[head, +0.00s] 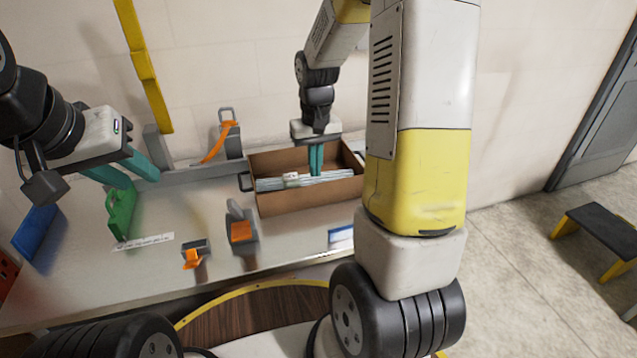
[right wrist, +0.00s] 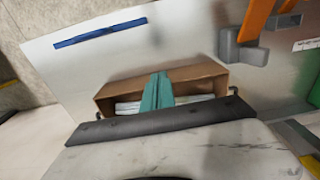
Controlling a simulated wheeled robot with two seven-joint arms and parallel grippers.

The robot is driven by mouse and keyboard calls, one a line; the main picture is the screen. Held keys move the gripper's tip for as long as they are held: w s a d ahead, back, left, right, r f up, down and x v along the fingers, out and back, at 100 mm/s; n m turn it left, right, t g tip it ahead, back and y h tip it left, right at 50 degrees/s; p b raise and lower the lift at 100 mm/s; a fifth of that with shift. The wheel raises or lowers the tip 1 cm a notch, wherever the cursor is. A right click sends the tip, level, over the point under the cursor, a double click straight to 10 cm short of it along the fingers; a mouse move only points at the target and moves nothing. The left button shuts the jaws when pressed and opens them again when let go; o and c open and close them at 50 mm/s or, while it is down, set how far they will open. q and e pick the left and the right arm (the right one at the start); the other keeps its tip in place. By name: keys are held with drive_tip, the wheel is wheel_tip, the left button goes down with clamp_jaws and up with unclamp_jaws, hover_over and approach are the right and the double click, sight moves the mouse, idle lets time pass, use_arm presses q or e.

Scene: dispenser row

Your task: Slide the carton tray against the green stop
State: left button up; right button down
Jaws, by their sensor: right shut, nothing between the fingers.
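The brown carton tray (head: 282,203) stands on the grey table right of centre, with a dark handle at each end and pale, flat contents inside. The green stop (head: 122,213) stands upright at the left, well apart from the tray. My right gripper (head: 316,172) is shut with its teal fingers together, pointing down inside the tray; whether they touch its wall or contents I cannot tell. The tray (right wrist: 205,76) and the shut fingers also show in the right wrist view. My left gripper (head: 145,181) is open and empty, just above and behind the green stop.
A grey rail (head: 190,173) runs along the back. Grey-and-orange dispensers stand behind (head: 232,142) and in front (head: 240,229) of the space between tray and stop. A smaller orange piece (head: 193,257) is nearer the front.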

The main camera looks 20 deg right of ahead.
drive_tip(key=f, duration=0.8)
drive_tip(key=d+f, duration=0.1)
drive_tip(key=f, duration=0.3)
drive_tip(key=shift+s+f, duration=0.2)
drive_tip(key=w, duration=0.3)
drive_tip(key=shift+w+r, duration=0.2)
drive_tip(key=shift+w, duration=0.4)
drive_tip(key=shift+w, duration=0.1)
